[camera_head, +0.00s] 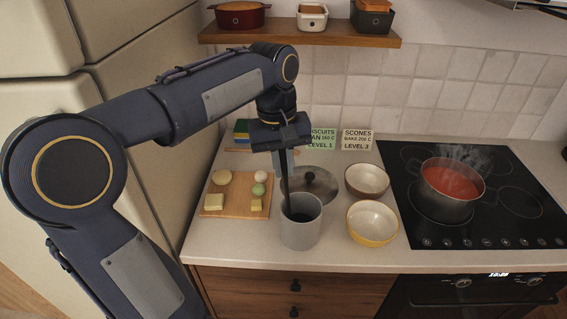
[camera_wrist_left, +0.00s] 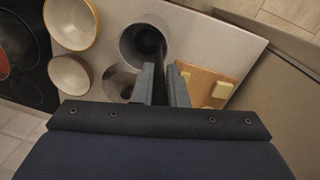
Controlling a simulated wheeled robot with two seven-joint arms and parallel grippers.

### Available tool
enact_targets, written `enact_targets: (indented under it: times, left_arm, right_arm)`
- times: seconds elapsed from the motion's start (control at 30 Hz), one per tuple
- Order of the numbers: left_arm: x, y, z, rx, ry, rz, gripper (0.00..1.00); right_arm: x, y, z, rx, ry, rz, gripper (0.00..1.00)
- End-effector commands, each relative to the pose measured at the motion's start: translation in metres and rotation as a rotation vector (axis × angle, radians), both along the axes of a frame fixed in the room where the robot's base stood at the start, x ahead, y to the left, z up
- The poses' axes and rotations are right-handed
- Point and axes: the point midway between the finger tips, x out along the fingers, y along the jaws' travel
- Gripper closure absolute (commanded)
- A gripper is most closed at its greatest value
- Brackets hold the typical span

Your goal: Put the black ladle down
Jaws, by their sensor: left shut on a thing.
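My left gripper (camera_head: 283,158) is shut on the handle of the black ladle (camera_head: 286,188), which hangs upright below it. The ladle's lower end is inside a grey cylindrical container (camera_head: 301,232) on the counter, and its head is hidden there. In the left wrist view the gripper fingers (camera_wrist_left: 166,88) close around the dark handle (camera_wrist_left: 150,42), which runs down into the container (camera_wrist_left: 128,52). I cannot tell whether the ladle touches the container's bottom. My right gripper is not in view.
A wooden board (camera_head: 212,206) with food pieces lies left of the container. A pot lid (camera_head: 322,184) is behind it, two bowls (camera_head: 366,178) (camera_head: 372,236) to its right. A shelf (camera_head: 300,40) hangs above.

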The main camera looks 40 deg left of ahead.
Motion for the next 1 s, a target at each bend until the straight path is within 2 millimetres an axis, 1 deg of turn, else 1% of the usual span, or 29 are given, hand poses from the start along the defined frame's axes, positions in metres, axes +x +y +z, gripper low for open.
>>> enact_targets:
  times: [0.1, 0.23, 0.27, 0.4, 0.67, 0.77, 0.87, 0.97, 1.0]
  left_arm:
    - [0.000, 0.000, 0.000, 0.001, -0.001, 0.000, 1.00]
    - [0.000, 0.000, -0.004, 0.000, 0.000, 0.000, 1.00]
    - [0.000, 0.000, -0.003, 0.001, 0.001, 0.000, 0.85]
    - [0.000, 0.000, -0.003, 0.001, 0.001, 0.000, 0.67]
    - [0.000, 0.000, -0.002, 0.001, 0.001, 0.000, 0.66]
    - [0.000, 0.000, 0.003, 0.001, -0.001, 0.000, 0.66]
    - [0.001, 0.001, 0.014, 0.001, -0.004, 0.000, 0.66]
    - [-0.001, 0.003, 0.033, 0.000, -0.004, 0.001, 0.66]
    - [-0.001, 0.004, 0.043, 0.000, -0.005, 0.000, 0.66]
  right_arm:
    - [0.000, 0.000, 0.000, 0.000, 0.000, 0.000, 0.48]
    - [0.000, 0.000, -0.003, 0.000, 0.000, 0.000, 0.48]
    - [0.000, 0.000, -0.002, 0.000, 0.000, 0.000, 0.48]
    - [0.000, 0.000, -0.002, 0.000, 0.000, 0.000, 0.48]
    - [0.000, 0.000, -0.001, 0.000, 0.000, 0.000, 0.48]
    - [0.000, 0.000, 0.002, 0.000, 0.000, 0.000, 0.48]
    - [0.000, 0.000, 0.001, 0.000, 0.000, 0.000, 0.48]
    - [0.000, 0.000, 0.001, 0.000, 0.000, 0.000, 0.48]
    - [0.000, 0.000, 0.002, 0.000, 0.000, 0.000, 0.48]
